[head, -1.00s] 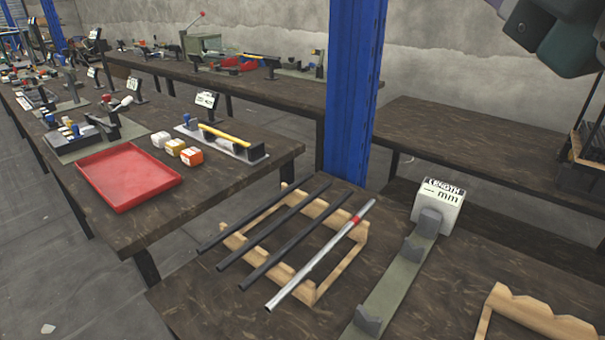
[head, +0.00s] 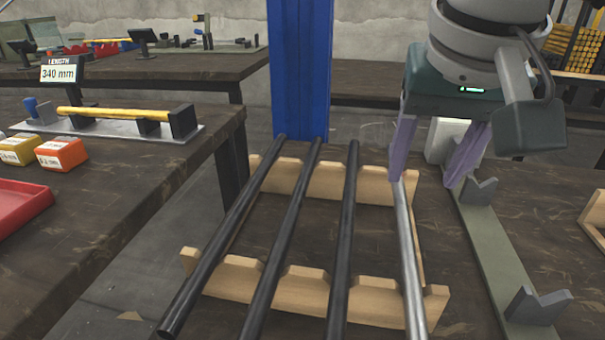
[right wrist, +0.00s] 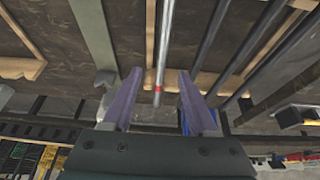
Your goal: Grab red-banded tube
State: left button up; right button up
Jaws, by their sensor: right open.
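The red-banded tube (head: 408,265) is a silver tube lying in the rightmost notches of a wooden rack (head: 374,300). Its red band is hidden in the head view. In the right wrist view the tube (right wrist: 164,40) runs between the fingers in the picture, with the red band (right wrist: 158,89) near its end. My right gripper (head: 424,182) is open and empty near the tube's far end. It also shows in the right wrist view (right wrist: 159,72), one finger to each side of the tube. I cannot tell how far above the tube it is. My left gripper is not in view.
Black tubes (head: 343,230) lie in the rack to the left of the silver one. A green-grey gauge strip (head: 497,250) with dark uprights stands close on the right. A blue post (head: 300,70) rises behind the rack. A red tray (head: 20,205) is at far left.

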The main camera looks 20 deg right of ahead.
aim_at(403, 212)
jog(key=shift+s+x, duration=0.25)
jog(key=shift+x, duration=0.95)
jog(key=x, duration=0.3)
jog(key=b+x, duration=0.1)
jog(key=x, duration=0.1)
jog(key=shift+w+a+f, duration=0.15)
jog(key=shift+w+f, duration=0.05)
jog(key=shift+f, duration=0.15)
grip_shut()
jog(key=shift+w+r, duration=0.1)
